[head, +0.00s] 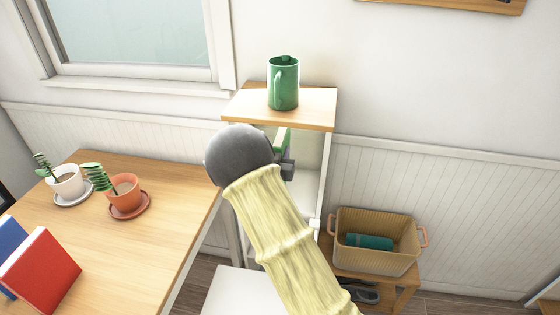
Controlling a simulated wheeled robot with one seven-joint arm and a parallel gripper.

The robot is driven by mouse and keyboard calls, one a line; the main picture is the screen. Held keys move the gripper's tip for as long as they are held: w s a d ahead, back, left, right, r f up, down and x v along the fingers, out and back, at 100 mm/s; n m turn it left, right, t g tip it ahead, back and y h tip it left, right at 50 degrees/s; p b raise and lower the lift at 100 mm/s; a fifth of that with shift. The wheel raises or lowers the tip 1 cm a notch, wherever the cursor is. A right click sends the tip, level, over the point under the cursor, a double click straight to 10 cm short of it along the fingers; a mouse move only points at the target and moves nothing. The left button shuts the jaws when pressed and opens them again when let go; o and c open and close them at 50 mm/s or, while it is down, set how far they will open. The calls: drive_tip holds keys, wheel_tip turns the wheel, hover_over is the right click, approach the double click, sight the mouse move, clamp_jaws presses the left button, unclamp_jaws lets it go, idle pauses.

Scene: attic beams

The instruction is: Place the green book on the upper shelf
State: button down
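A small shelf unit stands against the wall, with a wooden top board (312,112) and white shelf levels (307,185) below it. Only a narrow green strip (282,139), which looks like part of the green book, shows just under the top board. My gripper (287,163) is right at this strip, in front of the shelf opening. My own dark, round wrist and pale arm cover most of the gripper and the rest of the green thing. I cannot see whether the fingers are closed on it.
A green mug (284,84) stands on the top board. The wooden table (150,225) at left holds two potted plants (66,182) (124,190), a red book (40,272) and a blue book (10,242). A tan basket (375,258) with a teal object (369,242) sits on a low stand at right.

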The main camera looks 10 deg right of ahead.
drive_tip(key=shift+f, duration=0.1)
wheel_tip(320, 180, down, 4)
drive_tip(key=shift+w+d+r+p, duration=0.15)
drive_tip(key=shift+p, duration=0.15)
idle(0.3)
drive_tip(key=shift+f, duration=0.2)
drive_tip(key=c, duration=1.1)
unclamp_jaws()
drive_tip(key=shift+r, duration=0.1)
